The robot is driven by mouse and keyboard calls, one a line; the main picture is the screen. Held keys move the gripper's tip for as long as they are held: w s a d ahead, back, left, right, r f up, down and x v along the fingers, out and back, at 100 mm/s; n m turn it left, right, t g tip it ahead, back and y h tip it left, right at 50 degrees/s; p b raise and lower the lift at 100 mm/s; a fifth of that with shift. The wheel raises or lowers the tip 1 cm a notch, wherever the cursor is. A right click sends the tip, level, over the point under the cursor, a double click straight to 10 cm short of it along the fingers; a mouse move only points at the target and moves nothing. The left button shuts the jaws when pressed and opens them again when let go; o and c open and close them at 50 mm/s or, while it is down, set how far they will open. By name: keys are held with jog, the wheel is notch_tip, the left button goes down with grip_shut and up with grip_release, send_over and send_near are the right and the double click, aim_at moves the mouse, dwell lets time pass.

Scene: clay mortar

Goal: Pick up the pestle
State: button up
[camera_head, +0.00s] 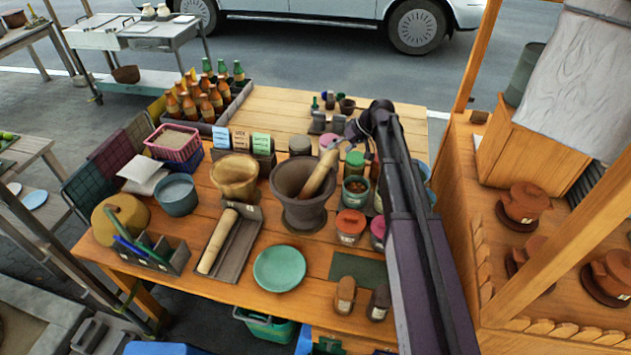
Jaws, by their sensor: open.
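A light wooden pestle (320,172) leans in the brown clay mortar (304,212), its upper end tilted up to the right above the rim. Its lower end is hidden inside the mortar. My gripper (338,143) is open, just above and right of the pestle's upper end. It looks small here, and I cannot tell whether it touches the pestle. A second light wooden rod (217,241), like a pestle, lies in a grey tray (236,252) left of the mortar.
A tan wooden bowl (235,178) stands left of the mortar, and a green plate (279,269) lies in front. Jars with green and red lids (351,222) crowd the right, beside my arm. Bottles in a crate (207,122) stand at the back left. The table's back is fairly clear.

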aim_at(330, 157)
jog(key=shift+b+x, duration=1.45)
jog(key=shift+x, duration=0.35)
jog(key=shift+w+a+f+b, duration=0.15)
jog(key=shift+a+f+b, duration=0.15)
jog(key=shift+f+b, duration=0.3)
grip_shut()
